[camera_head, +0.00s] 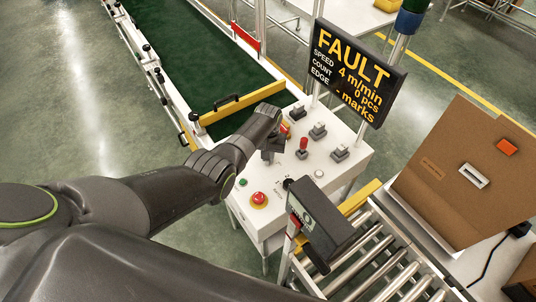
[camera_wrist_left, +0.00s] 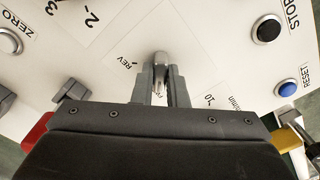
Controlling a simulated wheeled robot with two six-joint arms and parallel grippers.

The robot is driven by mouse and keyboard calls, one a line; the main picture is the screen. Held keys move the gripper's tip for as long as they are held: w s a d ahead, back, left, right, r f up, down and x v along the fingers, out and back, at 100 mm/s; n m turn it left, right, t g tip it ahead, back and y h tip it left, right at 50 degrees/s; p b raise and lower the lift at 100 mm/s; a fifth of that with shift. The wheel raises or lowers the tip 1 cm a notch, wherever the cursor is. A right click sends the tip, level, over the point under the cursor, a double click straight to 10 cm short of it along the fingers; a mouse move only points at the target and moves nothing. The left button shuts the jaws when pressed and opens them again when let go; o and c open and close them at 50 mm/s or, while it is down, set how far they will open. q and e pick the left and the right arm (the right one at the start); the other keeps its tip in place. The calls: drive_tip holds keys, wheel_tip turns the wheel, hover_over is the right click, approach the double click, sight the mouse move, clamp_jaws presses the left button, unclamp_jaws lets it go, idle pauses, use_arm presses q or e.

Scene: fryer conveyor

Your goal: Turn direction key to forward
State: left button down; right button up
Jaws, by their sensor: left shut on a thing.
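The white control panel (camera_head: 272,220) stands below the sign. In the left wrist view, my left gripper (camera_wrist_left: 161,85) is shut on the small metal direction key (camera_wrist_left: 161,60), one finger on each side. The label "REV" shows to the left of the key. Another label below the key is mostly hidden by the fingers, so I cannot read the key's exact setting. In the head view my left gripper (camera_head: 270,152) reaches down onto the panel, and the key is hidden. My right gripper is not in view.
The sign (camera_head: 356,72) reads FAULT. A dark box (camera_head: 322,222) stands in front, beside rollers (camera_head: 375,262). A blue button (camera_wrist_left: 288,89) shows at the right.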

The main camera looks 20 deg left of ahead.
use_arm(q)
drive_tip(key=shift+w+r, duration=0.1)
idle(0.4)
drive_tip(key=c, duration=1.4)
unclamp_jaws()
drive_tip(key=shift+c, duration=0.2)
drive_tip(key=shift+r, duration=0.65)
wheel_tip(320, 180, up, 16)
